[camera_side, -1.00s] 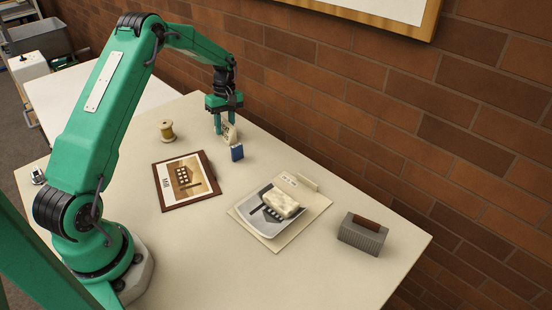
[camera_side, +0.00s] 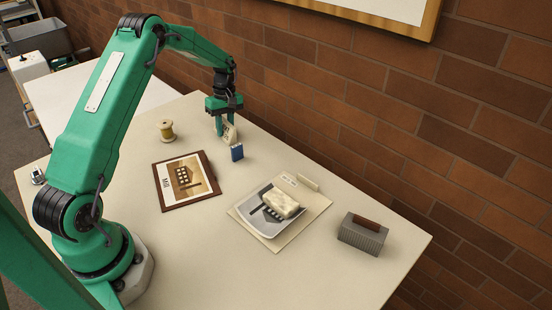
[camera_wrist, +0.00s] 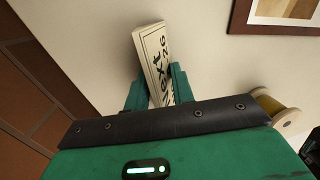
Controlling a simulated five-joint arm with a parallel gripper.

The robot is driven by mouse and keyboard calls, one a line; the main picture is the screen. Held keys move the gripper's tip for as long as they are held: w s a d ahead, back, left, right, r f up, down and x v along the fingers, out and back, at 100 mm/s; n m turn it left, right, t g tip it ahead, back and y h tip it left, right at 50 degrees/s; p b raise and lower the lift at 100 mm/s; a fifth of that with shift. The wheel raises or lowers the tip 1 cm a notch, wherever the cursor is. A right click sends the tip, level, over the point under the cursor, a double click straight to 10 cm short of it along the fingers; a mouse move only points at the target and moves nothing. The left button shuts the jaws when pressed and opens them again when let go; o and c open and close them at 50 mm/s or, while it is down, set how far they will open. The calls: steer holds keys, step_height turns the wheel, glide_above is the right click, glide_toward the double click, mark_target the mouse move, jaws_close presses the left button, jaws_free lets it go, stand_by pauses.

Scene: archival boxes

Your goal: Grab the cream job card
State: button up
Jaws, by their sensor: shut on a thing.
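The cream job card (camera_side: 231,132) stands upright near the back edge of the table in the side view. It has black lettering and a thick cream edge. In the wrist view the card (camera_wrist: 152,50) sits between the two green fingers, its upper part sticking out past them. My gripper (camera_side: 225,127) points down and is shut on the card. The gripper also shows in the wrist view (camera_wrist: 153,88). In the side view one finger covers part of the card, and I cannot tell whether its lower edge touches the table.
A small blue block (camera_side: 237,152) stands just in front of the card. A thread spool (camera_side: 166,130) is to the left. A brown-framed picture (camera_side: 160,188), a folder (camera_side: 285,241) bearing a cream block, and a grey ridged box (camera_side: 361,237) lie nearer. The brick wall (camera_side: 330,95) is close behind.

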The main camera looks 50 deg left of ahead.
mark_target(225, 130)
steer(key=shift+r, duration=0.7)
steer(key=r, duration=0.3)
steer(key=shift+d+r, duration=0.15)
steer(key=shift+d, duration=0.25)
steer(key=s+d+r, duration=0.1)
steer(key=d+r, duration=0.5)
steer(key=d, duration=0.5)
steer(key=shift+r, duration=0.15)
